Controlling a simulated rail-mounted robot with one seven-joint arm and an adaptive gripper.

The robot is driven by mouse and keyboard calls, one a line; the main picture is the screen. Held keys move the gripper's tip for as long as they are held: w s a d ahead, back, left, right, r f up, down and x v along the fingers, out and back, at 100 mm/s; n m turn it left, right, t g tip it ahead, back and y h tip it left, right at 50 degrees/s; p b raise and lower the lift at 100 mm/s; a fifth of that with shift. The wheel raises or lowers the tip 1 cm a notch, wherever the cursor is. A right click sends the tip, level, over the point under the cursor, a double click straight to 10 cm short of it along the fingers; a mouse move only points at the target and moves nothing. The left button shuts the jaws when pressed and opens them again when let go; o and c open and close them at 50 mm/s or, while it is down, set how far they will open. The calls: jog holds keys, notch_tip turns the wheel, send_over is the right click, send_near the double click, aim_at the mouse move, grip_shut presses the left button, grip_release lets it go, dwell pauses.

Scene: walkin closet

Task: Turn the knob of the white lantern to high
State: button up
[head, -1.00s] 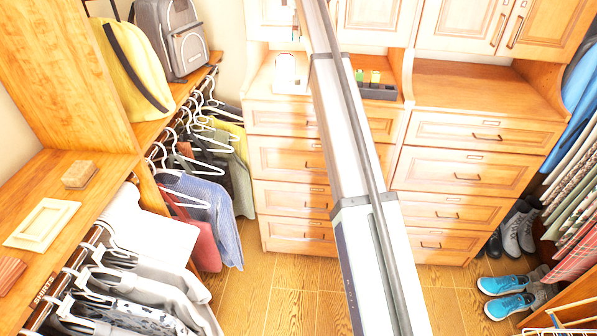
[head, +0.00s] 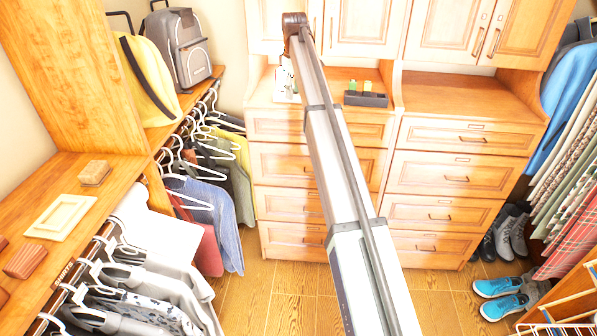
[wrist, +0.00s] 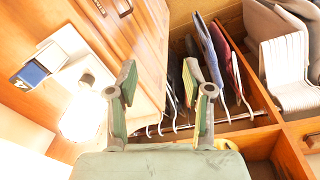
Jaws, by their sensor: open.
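A white object that looks like the lantern (wrist: 82,118) stands on the dresser top at the left of the wrist view, very bright and washed out. A small grey round part (wrist: 87,80) shows at its edge; I cannot tell whether it is the knob or how it is set. In the head view the white lantern (head: 284,86) is at the back left of the dresser top, partly hidden by my arm. My gripper (wrist: 160,88) is open and empty in the wrist view, its fingers wide apart. The lantern is left of the fingers, not between them.
A dark tray with green items (head: 366,99) sits right of my arm on the dresser. A small blue box (wrist: 30,75) lies near the lantern in the wrist view. Hanging clothes (head: 205,205) and a shelf (head: 75,170) line the left. The right dresser top (head: 470,95) is clear.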

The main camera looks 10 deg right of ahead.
jog(key=s+f+m, duration=0.2)
jog(key=s+f, duration=0.3)
jog(key=f, duration=0.8)
jog(key=s+f+m, duration=0.2)
jog(key=s+f, duration=0.3)
jog(key=f, duration=0.9)
jog(key=shift+m+b, duration=0.35)
jog(key=shift+m, duration=0.05)
